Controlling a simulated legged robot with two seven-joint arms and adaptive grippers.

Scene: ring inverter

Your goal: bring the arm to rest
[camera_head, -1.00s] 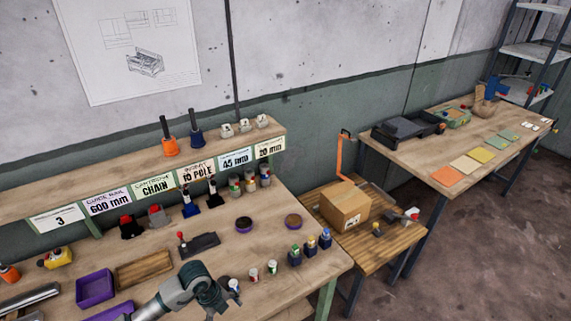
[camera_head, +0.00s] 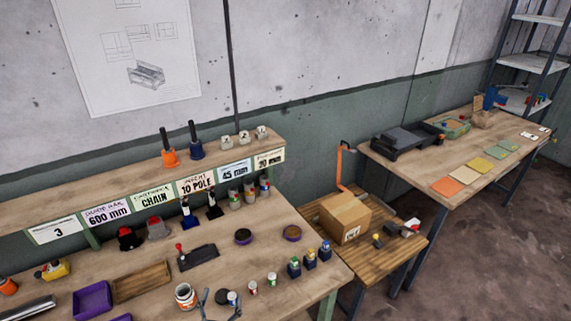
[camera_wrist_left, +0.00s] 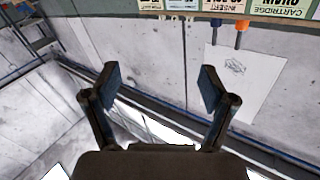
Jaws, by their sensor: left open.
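My left gripper (camera_head: 216,301) shows at the bottom edge of the head view, with only its dark fingers in the picture. It is near the front of the wooden workbench (camera_head: 225,268), beside a small white jar with an orange label (camera_head: 186,296). In the left wrist view my left gripper (camera_wrist_left: 155,88) has its two dark fingers spread wide. Nothing is between them, and the wall and a pinned drawing (camera_wrist_left: 238,80) show beyond. My right gripper is in neither view.
Small coloured blocks (camera_head: 310,258), purple trays (camera_head: 92,299) and a wooden tray (camera_head: 141,280) are on the bench. A labelled shelf (camera_head: 120,189) runs along its back. A cardboard box (camera_head: 344,217) stands on a lower table to the right.

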